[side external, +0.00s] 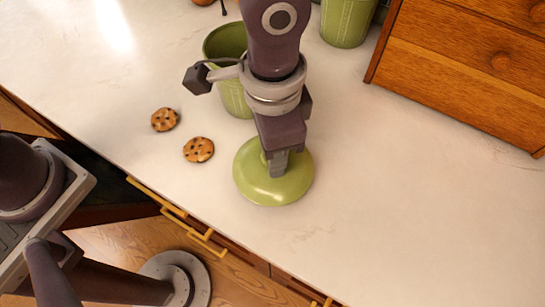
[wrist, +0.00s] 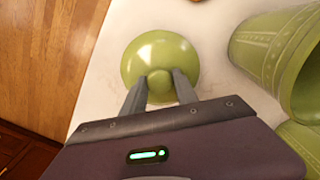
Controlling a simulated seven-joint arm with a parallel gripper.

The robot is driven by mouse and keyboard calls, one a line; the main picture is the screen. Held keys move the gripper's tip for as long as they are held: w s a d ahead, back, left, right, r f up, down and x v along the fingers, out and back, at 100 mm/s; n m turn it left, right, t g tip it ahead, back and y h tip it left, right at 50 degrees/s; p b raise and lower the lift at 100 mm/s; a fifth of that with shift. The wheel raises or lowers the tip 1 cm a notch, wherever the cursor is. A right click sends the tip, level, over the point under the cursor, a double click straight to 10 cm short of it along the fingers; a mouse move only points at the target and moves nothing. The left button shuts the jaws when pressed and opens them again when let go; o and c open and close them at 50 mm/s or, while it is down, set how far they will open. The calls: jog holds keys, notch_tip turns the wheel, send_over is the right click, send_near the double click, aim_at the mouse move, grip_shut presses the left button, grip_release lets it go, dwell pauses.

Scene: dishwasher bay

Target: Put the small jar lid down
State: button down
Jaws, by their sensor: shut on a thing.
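The small jar lid (side external: 285,187) is a round, glossy green disc with a knob in its middle. In the side external view it is at or just above the white counter, near the front edge; I cannot tell whether it touches. My gripper (side external: 278,165) points down over it and is shut on its knob. In the wrist view the lid (wrist: 143,58) is ahead of the two grey fingers (wrist: 160,84), which sit on either side of the knob. The lid looks about level.
A green jar (side external: 237,100) stands behind my gripper, and another green jar (side external: 345,22) stands further back. Two cookies (side external: 164,119) (side external: 198,149) lie to the left. A wooden drawer cabinet (side external: 470,75) is at the back right. The counter (side external: 400,190) is clear to the right.

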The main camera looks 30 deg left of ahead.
jog(key=shift+f, duration=1.35)
jog(key=c, duration=0.9)
grip_release()
jog(key=shift+f, duration=0.1)
jog(key=shift+c, duration=0.2)
